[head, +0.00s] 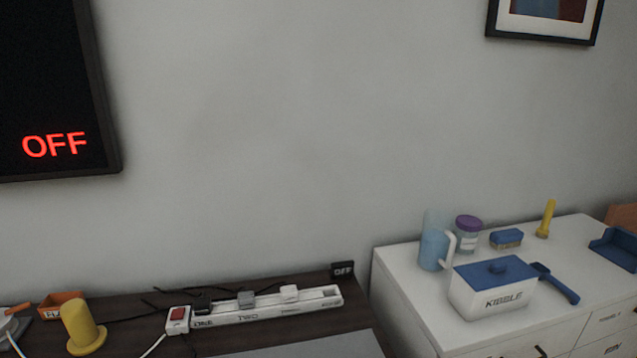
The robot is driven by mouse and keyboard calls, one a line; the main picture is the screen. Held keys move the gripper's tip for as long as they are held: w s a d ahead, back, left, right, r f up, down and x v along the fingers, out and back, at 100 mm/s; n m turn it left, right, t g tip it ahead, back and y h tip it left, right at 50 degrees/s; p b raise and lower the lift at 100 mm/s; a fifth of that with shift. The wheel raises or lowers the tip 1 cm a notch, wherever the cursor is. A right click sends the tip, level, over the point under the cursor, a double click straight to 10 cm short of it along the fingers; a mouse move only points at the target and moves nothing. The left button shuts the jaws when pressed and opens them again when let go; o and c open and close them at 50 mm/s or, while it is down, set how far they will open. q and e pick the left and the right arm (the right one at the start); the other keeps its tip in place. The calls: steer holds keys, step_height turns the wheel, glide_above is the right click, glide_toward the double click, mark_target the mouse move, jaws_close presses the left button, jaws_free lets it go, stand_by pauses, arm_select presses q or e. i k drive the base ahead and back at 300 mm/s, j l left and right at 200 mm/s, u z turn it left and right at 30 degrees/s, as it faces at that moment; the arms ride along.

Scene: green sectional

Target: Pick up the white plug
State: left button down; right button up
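A small white plug (289,293) sits in the right part of a long white power strip (262,313). The strip lies on a dark wooden surface at the lower middle of the head view. A grey plug (246,298) sits in the strip to the left of the white one. A black plug (202,304) sits further left. A red switch (178,314) is at the strip's left end. Neither of my grippers shows in this view.
A yellow object (83,328) and an orange tray (62,305) stand left of the strip. A white cabinet (405,290) at right bears a kibble box (494,292) and a blue pitcher (434,240).

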mark_target(289, 293)
steer(key=k+l+u, duration=0.1)
steer(key=u, duration=0.3)
steer(key=k+l+u, duration=0.15)
steer(key=u, duration=0.2)
steer(key=k+l+u, duration=0.15)
steer(key=u, duration=0.25)
steer(key=k+u, duration=0.15)
steer(key=u, duration=0.2)
